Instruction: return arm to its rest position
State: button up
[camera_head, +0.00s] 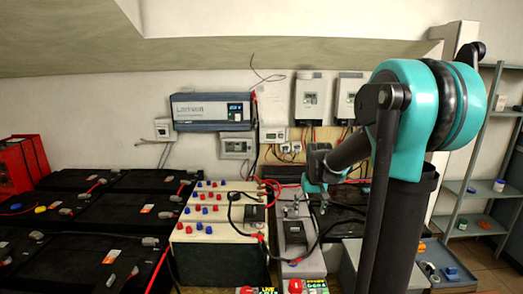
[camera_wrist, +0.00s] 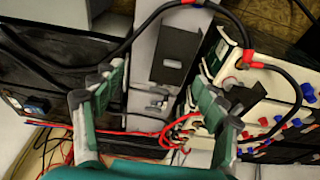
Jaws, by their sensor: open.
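My teal and black arm (camera_head: 430,110) rises at the right of the head view and bends down to the left. My gripper (camera_head: 308,205) hangs over the grey unit with black cables, right of the white battery block. In the wrist view my gripper (camera_wrist: 157,85) shows two green-padded fingers spread wide, with nothing held between them. Below the fingers are a grey panel (camera_wrist: 165,95) and red and black cables. In the head view the fingertips are small and partly lost against the cables.
A white block with red and blue terminals (camera_head: 215,210) stands at centre. Black batteries (camera_head: 75,255) fill the left. A blue inverter (camera_head: 210,111) and grey wall boxes (camera_head: 309,98) hang behind. A metal shelf (camera_head: 470,190) stands at the right. Black cables (camera_wrist: 285,75) loop near the fingers.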

jog(key=s+f, duration=0.4)
jog(key=s, duration=0.8)
jog(key=s+d+f+t, duration=0.1)
jog(key=s+f, duration=0.3)
jog(key=s, duration=0.7)
jog(key=shift+s+f+t, duration=0.3)
jog(key=shift+s, duration=0.05)
jog(key=shift+c, duration=0.6)
